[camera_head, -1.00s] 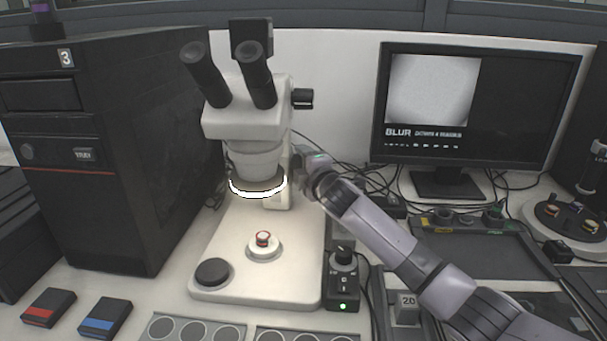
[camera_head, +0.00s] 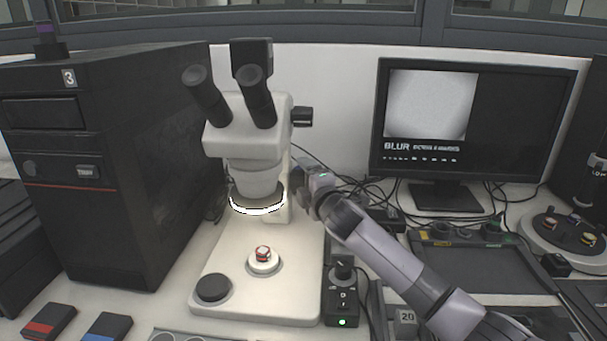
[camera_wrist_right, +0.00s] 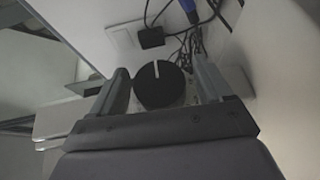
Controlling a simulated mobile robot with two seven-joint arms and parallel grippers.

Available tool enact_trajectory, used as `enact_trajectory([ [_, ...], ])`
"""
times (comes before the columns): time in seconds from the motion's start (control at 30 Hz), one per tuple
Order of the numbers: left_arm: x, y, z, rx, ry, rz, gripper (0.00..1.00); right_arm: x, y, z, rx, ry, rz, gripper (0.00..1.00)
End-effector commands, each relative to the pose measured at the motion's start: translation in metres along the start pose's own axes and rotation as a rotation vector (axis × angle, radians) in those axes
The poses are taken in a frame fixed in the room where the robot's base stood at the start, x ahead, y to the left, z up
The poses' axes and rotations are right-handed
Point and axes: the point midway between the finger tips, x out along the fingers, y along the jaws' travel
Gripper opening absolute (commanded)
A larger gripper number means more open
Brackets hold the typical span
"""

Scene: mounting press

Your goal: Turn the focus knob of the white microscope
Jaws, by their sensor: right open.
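The white microscope (camera_head: 236,142) stands upright in the middle of the head view, its ring light lit above a small red and white sample (camera_head: 263,254). A round black knob with a white line (camera_wrist_right: 160,85) shows in the right wrist view. My right gripper (camera_wrist_right: 162,88) is open, with one finger on each side of this knob in the picture. I cannot tell whether the fingers touch it. In the head view my right gripper (camera_head: 303,196) is at the right side of the microscope's column and hides the knob there. My left gripper is not in view.
A black control box (camera_head: 342,298) with a green light stands right of the microscope base. A big black cabinet (camera_head: 120,170) is on the left. Cables (camera_wrist_right: 185,40) lie beyond the knob.

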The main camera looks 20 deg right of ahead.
Motion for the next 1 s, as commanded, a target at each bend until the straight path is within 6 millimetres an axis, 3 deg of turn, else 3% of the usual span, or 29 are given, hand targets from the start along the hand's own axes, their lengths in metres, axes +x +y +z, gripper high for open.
enact_trajectory([
  [0.2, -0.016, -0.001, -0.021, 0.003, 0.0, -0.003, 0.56, -0.03, 0.004, 0.0, 0.0, 0.001, -0.002, 0.79],
  [0.4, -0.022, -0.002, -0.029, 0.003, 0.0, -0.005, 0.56, -0.048, 0.002, 0.0, 0.001, 0.0, -0.002, 0.79],
  [1.0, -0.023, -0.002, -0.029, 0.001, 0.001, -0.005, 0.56, -0.051, 0.005, -0.001, 0.013, 0.017, 0.02, 0.8],
])
